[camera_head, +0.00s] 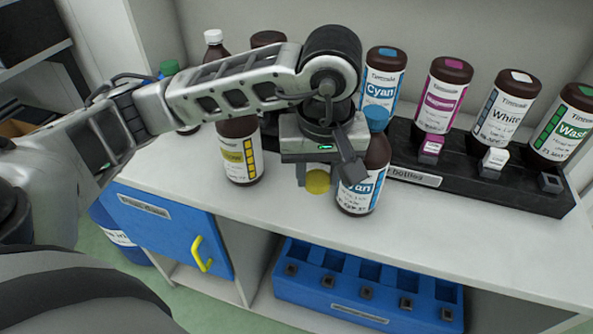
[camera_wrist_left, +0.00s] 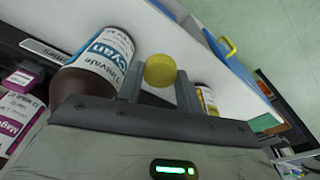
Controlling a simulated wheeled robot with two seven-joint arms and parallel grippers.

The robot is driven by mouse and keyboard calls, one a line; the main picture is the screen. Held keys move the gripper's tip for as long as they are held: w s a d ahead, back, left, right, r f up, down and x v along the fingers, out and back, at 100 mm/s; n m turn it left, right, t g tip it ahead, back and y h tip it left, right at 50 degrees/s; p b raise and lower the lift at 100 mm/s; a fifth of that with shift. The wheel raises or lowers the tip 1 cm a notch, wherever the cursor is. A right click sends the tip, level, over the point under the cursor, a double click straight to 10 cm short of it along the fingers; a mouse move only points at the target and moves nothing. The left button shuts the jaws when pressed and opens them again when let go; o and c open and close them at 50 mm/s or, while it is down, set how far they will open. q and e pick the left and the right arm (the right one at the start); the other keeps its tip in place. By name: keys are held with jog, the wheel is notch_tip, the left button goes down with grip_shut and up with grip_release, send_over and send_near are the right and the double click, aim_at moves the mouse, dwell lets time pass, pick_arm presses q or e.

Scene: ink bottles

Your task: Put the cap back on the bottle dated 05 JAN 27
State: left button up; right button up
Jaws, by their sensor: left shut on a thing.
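My left gripper (camera_head: 318,180) is shut on a yellow cap (camera_head: 318,181) in front of the counter bottles. The cap also shows between the fingers in the left wrist view (camera_wrist_left: 160,71). A brown bottle with a yellow label (camera_head: 240,155) stands upright left of the gripper; my arm hides its top. Part of its label shows beyond the fingers in the wrist view (camera_wrist_left: 207,99). A brown Cyan bottle (camera_head: 361,190) with a blue cap stands just right of the gripper. The dates are too small to read. My right gripper is not in view.
A black rack (camera_head: 470,180) at the back right holds Cyan, magenta, White and Waste bottles. Other bottles stand behind my arm at the left. Below are a blue door with a yellow handle (camera_head: 201,254) and a blue crate (camera_head: 300,290). The counter's front strip is clear.

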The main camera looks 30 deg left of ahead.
aim_at(313, 175)
pick_arm(q)
jog(key=d, duration=0.1)
jog(key=s+d+r, duration=0.1)
jog(key=d, duration=0.1)
jog(key=s+d+r, duration=0.1)
jog(key=shift+d+r, duration=0.15)
jog(key=shift+d, duration=0.25)
jog(key=w+a+f+m, duration=0.1)
jog(key=a+m, duration=0.1)
jog(key=a+f+m, duration=0.2)
jog(key=w+a+f+m+h, duration=0.1)
jog(key=a+f+m, duration=0.1)
jog(key=m, duration=0.1)
jog(key=shift+w+f, duration=0.2)
jog(key=shift+w, duration=0.1)
